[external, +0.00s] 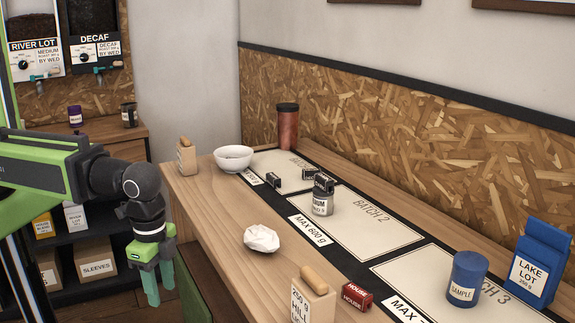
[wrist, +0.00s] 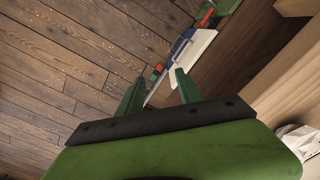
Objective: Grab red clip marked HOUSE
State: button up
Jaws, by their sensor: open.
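In the wrist view my gripper's two green fingers (wrist: 158,92) are spread above the wooden floor. The HOUSE clip cannot be made out in the wrist view.
A crumpled white paper (external: 262,239), a white bowl (external: 233,158) and a grey tin (external: 322,200) with dark clips stand on the counter (external: 215,215). A blue sample canister (external: 465,279) and a blue LAKE LOT bag (external: 538,262) stand at right. Shelves are behind my arm.

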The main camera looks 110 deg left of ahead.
jog(key=shift+o, duration=0.5)
jog(key=w+a+r+m+t+h+p, duration=0.15)
jog(key=w+a+r+p, duration=0.35)
jog(key=w, duration=0.6)
jog(key=w+a+r+m+t+p, duration=0.1)
jog(key=w+a+r+m+p, duration=0.15)
jog(key=w+r+p, duration=0.7)
jog(key=w+a+r+m+t+h+p, duration=0.1)
jog(key=w+a+r+m+p, duration=0.3)
jog(key=w, duration=0.9)
jog(key=n+b, duration=0.1)
jog(key=b, duration=1.1)
send_over(358, 291)
jog(key=s+a, duration=0.1)
jog(key=s, duration=0.1)
notch_tip(358, 291, down, 10)
jog(key=shift+s+a, duration=0.15)
jog(key=shift+f, duration=0.1)
jog(key=b+x, duration=0.4)
jog(key=x, duration=0.1)
jog(key=shift+w+b, duration=0.25)
jog(key=shift+b, duration=0.15)
jog(key=shift+c, duration=0.5)
